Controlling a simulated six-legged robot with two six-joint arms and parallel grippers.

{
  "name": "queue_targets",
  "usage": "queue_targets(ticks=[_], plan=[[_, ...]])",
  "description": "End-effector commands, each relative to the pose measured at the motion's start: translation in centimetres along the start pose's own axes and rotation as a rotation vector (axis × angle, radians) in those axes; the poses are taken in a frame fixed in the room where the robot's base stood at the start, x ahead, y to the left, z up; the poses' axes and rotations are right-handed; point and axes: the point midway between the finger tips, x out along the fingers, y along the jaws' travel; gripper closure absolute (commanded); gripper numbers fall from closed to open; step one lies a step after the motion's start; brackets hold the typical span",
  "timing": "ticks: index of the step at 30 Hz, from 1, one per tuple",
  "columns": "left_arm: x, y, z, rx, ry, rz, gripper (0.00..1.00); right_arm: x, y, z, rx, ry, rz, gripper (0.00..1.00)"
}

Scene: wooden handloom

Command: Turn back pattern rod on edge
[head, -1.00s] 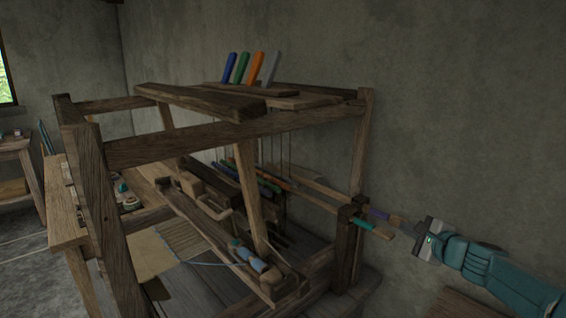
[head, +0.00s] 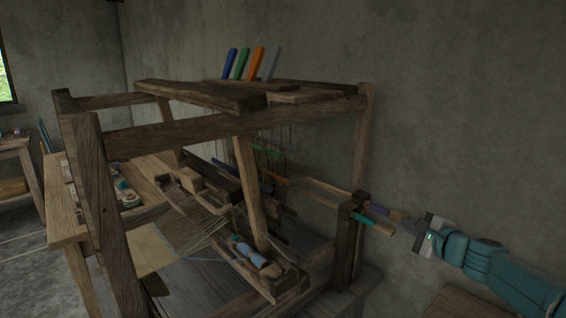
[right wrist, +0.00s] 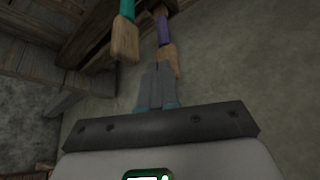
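Two rod ends stick out of the loom's right side. One has a purple band (head: 378,210) and a bare wooden tip; the other has a teal band (head: 367,219). Both show in the right wrist view, purple (right wrist: 162,30) and teal (right wrist: 127,9). My right gripper (head: 408,226) is at the purple rod's tip. In the right wrist view its grey fingers (right wrist: 158,75) lie close together, and the wooden tip overlaps or lies just beside the right finger. I cannot tell whether it is gripped. My left gripper is not in view.
The wooden loom frame (head: 190,137) fills the middle, with a dark post (head: 347,245) close to the rods. Blue, green, orange and grey bars (head: 256,64) stand on its top. A bench (head: 60,215) is at left. The wall is behind; open space lies right of the loom.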

Motion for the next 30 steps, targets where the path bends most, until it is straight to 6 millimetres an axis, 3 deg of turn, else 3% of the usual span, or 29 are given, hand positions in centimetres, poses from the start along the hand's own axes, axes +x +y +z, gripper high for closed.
queue_targets(ticks=[9, 22, 30], plan=[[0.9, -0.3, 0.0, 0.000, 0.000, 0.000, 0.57, -0.5, 0.3, 0.4, 0.001, 0.003, 0.000, 1.00], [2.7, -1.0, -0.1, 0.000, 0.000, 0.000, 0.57, -5.0, 0.3, -2.1, 0.001, 0.004, -0.001, 1.00], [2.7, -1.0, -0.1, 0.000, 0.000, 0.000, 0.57, -5.7, 0.2, -2.3, 0.000, 0.001, 0.001, 1.00]])
